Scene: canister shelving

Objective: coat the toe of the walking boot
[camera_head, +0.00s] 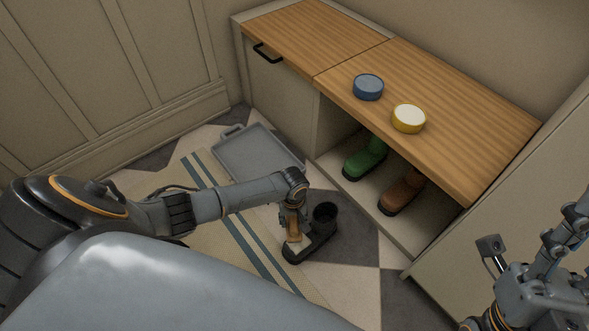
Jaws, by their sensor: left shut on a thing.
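A dark walking boot (323,232) stands upright on the floor by the rug, its open top to the right and its toe to the lower left. My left gripper (292,222) is above the toe, shut on a tan, wood-coloured tool (294,231) pointing down. A pale patch (304,243) shows on the boot by the tool's lower end; I cannot tell whether it is coating or part of the tool. A blue tin (368,86) and a yellow tin (408,119) with a whitish top stand on the bench. My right gripper (490,252) is at the lower right; its jaw state is unclear.
The wooden bench (455,135) has an open compartment below with a green boot (364,160) and a brown boot (400,192). A grey tray (255,150) lies on the floor at its left. A striped rug (225,240) lies under my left arm. Tiled floor right of the dark boot is clear.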

